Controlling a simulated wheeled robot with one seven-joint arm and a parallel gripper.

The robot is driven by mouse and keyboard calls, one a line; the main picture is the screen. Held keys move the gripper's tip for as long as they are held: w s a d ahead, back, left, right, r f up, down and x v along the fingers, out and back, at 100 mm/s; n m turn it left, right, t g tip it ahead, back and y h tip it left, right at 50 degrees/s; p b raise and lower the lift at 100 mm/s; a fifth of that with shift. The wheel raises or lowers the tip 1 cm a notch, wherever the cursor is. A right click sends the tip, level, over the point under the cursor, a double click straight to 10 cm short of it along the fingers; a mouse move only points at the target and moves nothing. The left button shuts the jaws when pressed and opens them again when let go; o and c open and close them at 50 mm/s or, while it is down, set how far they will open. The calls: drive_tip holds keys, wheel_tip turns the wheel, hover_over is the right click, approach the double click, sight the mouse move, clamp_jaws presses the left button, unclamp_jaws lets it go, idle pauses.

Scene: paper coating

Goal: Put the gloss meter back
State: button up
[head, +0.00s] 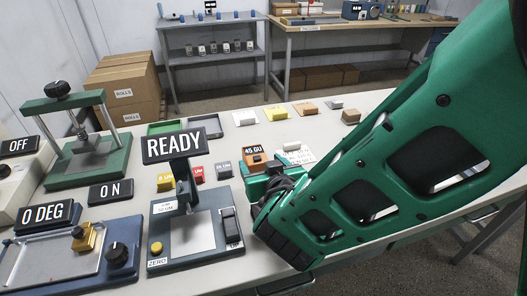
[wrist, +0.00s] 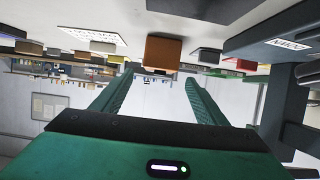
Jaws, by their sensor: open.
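The gloss meter (head: 255,155) is a small orange-brown block with a "45 GU" display, on the table just beyond my gripper (head: 265,174) in the head view. In the wrist view the picture is upside down, and the gloss meter (wrist: 163,49) shows ahead, roughly between the two green fingers of my gripper (wrist: 160,74). The fingers are apart with nothing between them. My own arm hides part of the table around the gripper in the head view.
The grey thickness stand with the "READY" sign (head: 173,146) is close left of my gripper. A white printed card (head: 297,157) lies right of the meter. Coloured blocks (head: 197,174) stand left, and several sample pieces (head: 276,112) lie behind. Bare table shows between.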

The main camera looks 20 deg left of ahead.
drive_tip(key=shift+v, duration=1.95)
